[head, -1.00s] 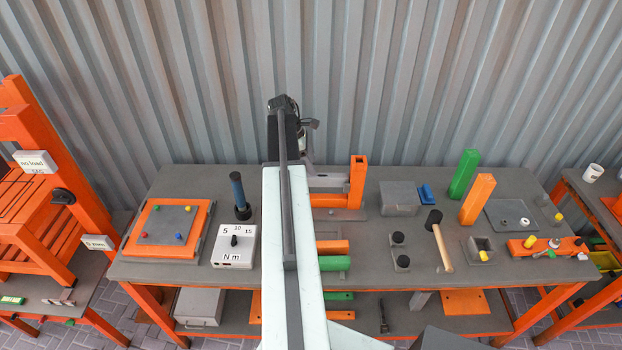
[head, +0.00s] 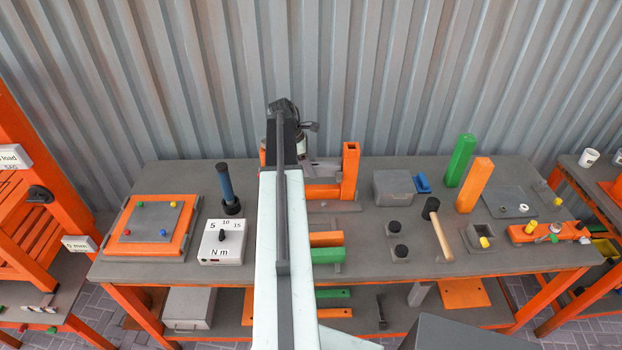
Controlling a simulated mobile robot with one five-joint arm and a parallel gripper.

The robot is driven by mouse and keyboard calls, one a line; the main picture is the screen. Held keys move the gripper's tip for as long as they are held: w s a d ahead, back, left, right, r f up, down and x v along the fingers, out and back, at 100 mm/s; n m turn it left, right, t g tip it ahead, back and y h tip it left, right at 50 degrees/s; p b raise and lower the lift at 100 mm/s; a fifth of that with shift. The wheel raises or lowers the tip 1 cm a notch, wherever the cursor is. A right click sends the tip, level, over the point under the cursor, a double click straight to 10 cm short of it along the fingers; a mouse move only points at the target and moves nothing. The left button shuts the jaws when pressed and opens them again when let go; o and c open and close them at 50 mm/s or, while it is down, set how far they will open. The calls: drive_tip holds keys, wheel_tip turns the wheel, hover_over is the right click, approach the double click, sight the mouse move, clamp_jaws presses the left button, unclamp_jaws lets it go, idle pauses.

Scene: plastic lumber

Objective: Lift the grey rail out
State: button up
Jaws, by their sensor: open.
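An orange frame stands at the back middle of the bench, with a right post (head: 350,172) and a low orange crossbar (head: 322,191). A grey piece (head: 326,168), possibly the grey rail, shows between my arm and that post, above the crossbar. My arm hides much of the frame and most of this piece. My gripper (head: 304,147) is at the far end of my arm, over the frame. It is open, but its fingers are small and partly hidden. I cannot tell whether they are around the grey piece or touching it.
The grey bench (head: 370,262) holds a torque tester (head: 222,241) and a dark-blue-handled tool (head: 227,188) left of my arm. A corrugated wall is behind.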

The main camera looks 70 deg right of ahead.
drive_tip(key=shift+r, duration=0.1)
clamp_jaws()
wheel_tip(320, 180, up, 18)
drive_tip(key=p, duration=1.8)
